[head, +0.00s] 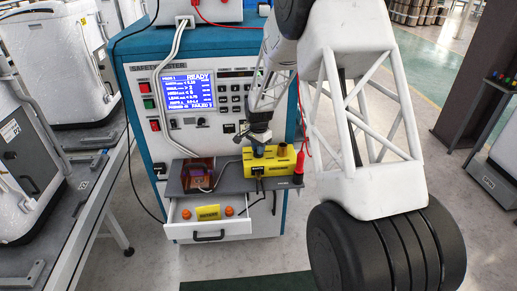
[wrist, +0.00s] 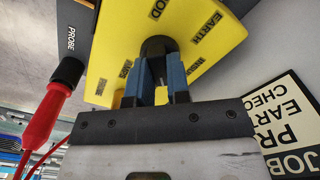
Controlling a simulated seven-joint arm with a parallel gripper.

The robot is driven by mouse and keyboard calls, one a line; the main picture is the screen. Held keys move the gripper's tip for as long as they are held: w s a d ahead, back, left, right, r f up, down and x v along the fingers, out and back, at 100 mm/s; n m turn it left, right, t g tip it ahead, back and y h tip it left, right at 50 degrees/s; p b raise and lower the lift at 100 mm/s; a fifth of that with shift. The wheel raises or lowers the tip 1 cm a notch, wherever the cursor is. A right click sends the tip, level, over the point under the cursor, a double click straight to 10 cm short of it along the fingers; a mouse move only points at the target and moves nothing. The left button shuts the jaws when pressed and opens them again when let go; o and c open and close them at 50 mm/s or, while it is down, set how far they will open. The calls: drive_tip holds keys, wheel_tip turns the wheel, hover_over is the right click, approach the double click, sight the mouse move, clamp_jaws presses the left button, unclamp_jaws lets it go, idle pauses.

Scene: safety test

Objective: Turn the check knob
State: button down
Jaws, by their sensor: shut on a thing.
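The check knob (wrist: 158,46) is a dark round knob on the yellow box (wrist: 200,28), with printed words around it, one reading EARTH. My gripper (wrist: 157,80) has its two blue fingers closed on either side of the knob, which fills the space between the tips. In the head view my gripper (head: 258,150) comes down from above onto the yellow box (head: 262,179), which sits on the grey shelf of the tester. There the knob is mostly hidden by the fingers. The knob's pointer direction cannot be told.
A red probe (wrist: 42,118) stands beside the box, also visible in the head view (head: 299,165). The safety tester's lit screen (head: 187,90) is behind. An open white drawer (head: 208,229) juts out below the shelf. Cables hang around it. A printed card (wrist: 285,120) lies near the box.

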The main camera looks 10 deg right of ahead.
drive_tip(key=n, duration=1.2)
drive_tip(key=shift+n, duration=0.3)
drive_tip(key=n, duration=0.4)
drive_tip(key=shift+n, duration=0.3)
drive_tip(key=n, duration=0.3)
drive_tip(key=shift+n, duration=0.3)
drive_tip(key=n, duration=0.9)
drive_tip(key=shift+n, duration=2)
